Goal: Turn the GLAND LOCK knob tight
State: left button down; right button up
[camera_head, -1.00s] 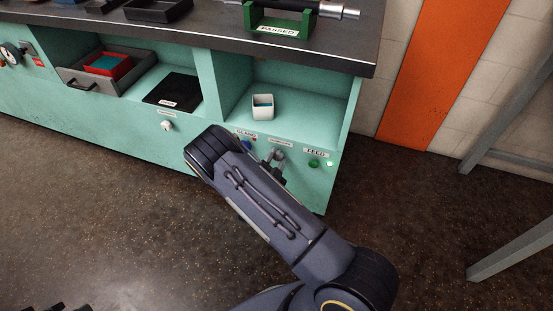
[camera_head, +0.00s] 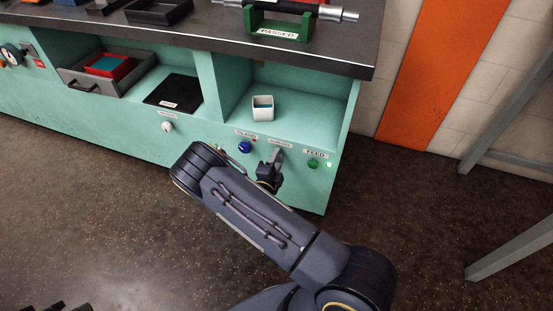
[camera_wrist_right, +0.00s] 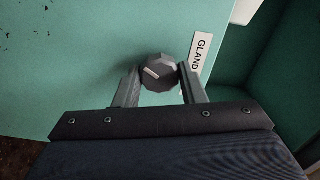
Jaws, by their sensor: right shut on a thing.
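The GLAND LOCK knob (camera_wrist_right: 158,72) is a dark grey, many-sided knob with a short pale line on its face, on the teal panel in the right wrist view. Its white label (camera_wrist_right: 203,52), reading GLAND in its visible part, is beside it. My right gripper (camera_wrist_right: 159,78) is shut on the knob, one finger on each side. In the head view my right gripper (camera_head: 270,174) is at the panel below a small label and hides the knob. At the bottom left edge, only dark tips of what seems my left gripper (camera_head: 68,307) show; their opening cannot be told.
A blue knob (camera_head: 245,147) is just left of my right gripper, and a green button (camera_head: 313,163) under the FEED label is to its right. A white knob (camera_head: 168,126) sits further left. A white cup (camera_head: 263,107) stands on the shelf above. The floor in front is clear.

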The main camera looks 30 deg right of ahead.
jog(key=m+p, duration=0.1)
jog(key=m, duration=1)
jog(key=shift+f, duration=0.1)
jog(key=shift+m, duration=0.3)
dwell(0.3)
jog(key=o, duration=1)
jog(key=shift+a, duration=0.15)
jog(key=p+v, duration=0.1)
jog(key=v, duration=0.6)
jog(key=shift+s+a+p, duration=0.2)
jog(key=shift+s+p, duration=0.1)
jog(key=shift+p, duration=0.05)
